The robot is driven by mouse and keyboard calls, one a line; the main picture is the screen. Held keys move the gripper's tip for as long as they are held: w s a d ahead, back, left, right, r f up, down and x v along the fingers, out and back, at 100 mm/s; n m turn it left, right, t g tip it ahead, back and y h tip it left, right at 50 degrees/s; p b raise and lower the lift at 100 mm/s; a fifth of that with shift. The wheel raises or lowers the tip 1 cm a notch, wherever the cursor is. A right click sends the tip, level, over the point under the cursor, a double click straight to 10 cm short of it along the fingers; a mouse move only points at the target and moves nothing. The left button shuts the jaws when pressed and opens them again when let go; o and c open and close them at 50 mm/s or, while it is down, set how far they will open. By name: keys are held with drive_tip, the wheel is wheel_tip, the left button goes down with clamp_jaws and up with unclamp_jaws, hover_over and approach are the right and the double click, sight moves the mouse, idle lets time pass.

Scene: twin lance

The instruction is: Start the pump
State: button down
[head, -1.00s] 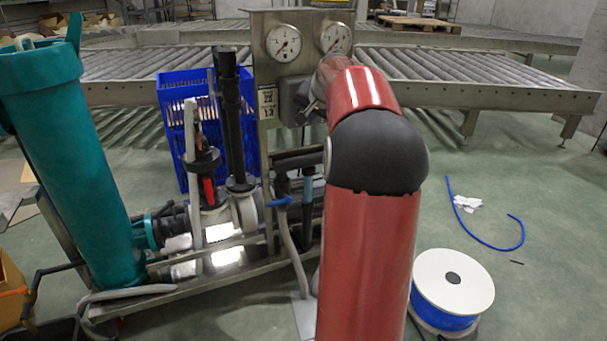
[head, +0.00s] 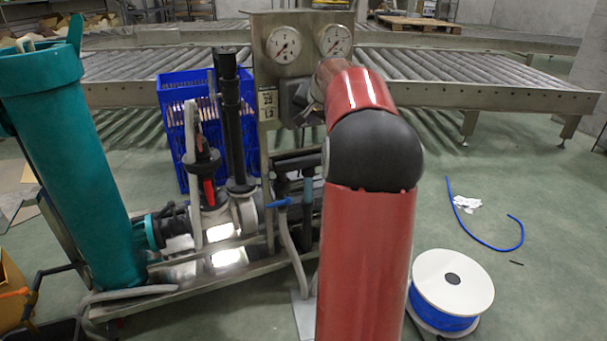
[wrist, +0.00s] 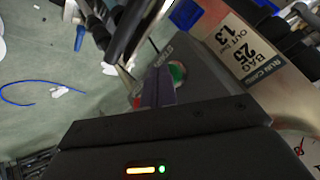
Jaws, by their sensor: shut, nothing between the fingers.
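The pump skid carries a grey control box (head: 292,99) below two gauges, mostly hidden behind my red arm in the head view. In the wrist view the box (wrist: 215,62) shows a green button (wrist: 178,71) with lettering beside it, and a red button (wrist: 137,101) partly hidden by my fingers. My gripper (wrist: 158,72) is shut and empty, its tips in front of the box between the two buttons, close to the green one. I cannot tell whether the tips touch it. In the head view my gripper is largely hidden behind my arm.
A teal filter housing (head: 75,180) and a red-handled valve (head: 209,192) stand left on the skid. A card (head: 268,103) hangs beside the box. A blue crate (head: 175,125) and roller conveyor (head: 450,75) stand behind. A hose reel (head: 452,280) sits on the floor at right.

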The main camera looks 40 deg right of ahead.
drive_tip(key=shift+w, duration=0.1)
idle(0.3)
drive_tip(key=shift+s+f+b, duration=0.1)
drive_tip(key=shift+s+b, duration=0.25)
drive_tip(key=shift+s, duration=0.1)
drive_tip(key=s+b, duration=0.1)
drive_tip(key=s, duration=0.1)
drive_tip(key=s+a+b, duration=0.1)
drive_tip(key=s, duration=0.1)
drive_tip(key=s+b, duration=0.1)
drive_tip(key=b, duration=0.1)
drive_tip(key=shift+s+a, duration=0.25)
drive_tip(key=shift+s, duration=0.15)
